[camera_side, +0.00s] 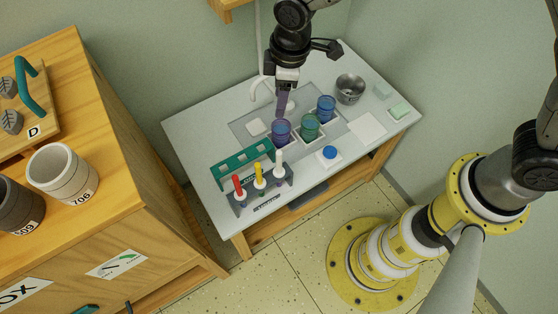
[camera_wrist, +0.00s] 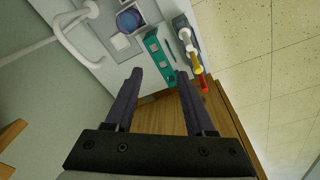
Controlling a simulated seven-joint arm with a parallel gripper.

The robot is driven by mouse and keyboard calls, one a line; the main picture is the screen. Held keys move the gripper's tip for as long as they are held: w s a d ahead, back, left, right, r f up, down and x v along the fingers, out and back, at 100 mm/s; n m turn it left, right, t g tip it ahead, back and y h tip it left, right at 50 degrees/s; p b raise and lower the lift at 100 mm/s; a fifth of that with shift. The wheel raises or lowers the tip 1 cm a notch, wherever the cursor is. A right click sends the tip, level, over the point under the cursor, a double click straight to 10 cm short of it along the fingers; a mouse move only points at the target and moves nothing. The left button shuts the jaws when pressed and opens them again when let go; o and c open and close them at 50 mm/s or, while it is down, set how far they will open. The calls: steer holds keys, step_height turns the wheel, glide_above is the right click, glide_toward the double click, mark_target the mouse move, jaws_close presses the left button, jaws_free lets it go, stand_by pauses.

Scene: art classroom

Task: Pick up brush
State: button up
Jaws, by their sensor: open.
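Three upright brush-like sticks, topped white (camera_side: 279,157), yellow (camera_side: 259,170) and red (camera_side: 238,182), stand in a grey holder (camera_side: 264,200) at the front of the table; which is the task's brush I cannot tell. In the wrist view the white (camera_wrist: 185,36), yellow (camera_wrist: 194,60) and red (camera_wrist: 202,83) ones lie right of the fingers. My gripper (camera_side: 283,108) is open and empty, pointing down above the purple-blue cup (camera_side: 281,132), behind the sticks. In the wrist view its fingertips (camera_wrist: 159,71) are apart, touching nothing I can see.
A teal rack (camera_side: 240,166) stands beside the holder. A green cup (camera_side: 310,126), a blue cup (camera_side: 326,105) and a metal bowl (camera_side: 350,88) stand to the right. A blue-lidded item (camera_side: 329,153) is near the front edge. A wooden cabinet (camera_side: 150,185) is left.

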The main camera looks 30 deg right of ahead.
steer(key=n+g, duration=0.1)
glide_above(279, 151)
steer(key=shift+h, duration=0.4)
step_height(279, 151, down, 6)
steer(key=shift+w+d+f, duration=0.1)
steer(key=shift+f, duration=0.3)
step_height(279, 151, down, 7)
steer(key=shift+f, duration=0.15)
steer(key=shift+s+a+f, duration=0.1)
steer(key=shift+s+f, duration=0.05)
steer(key=shift+f, duration=1.2)
steer(key=shift+s+a+f, duration=0.1)
steer(key=shift+s+f, duration=0.05)
steer(key=shift+f, duration=1.2)
jaws_close()
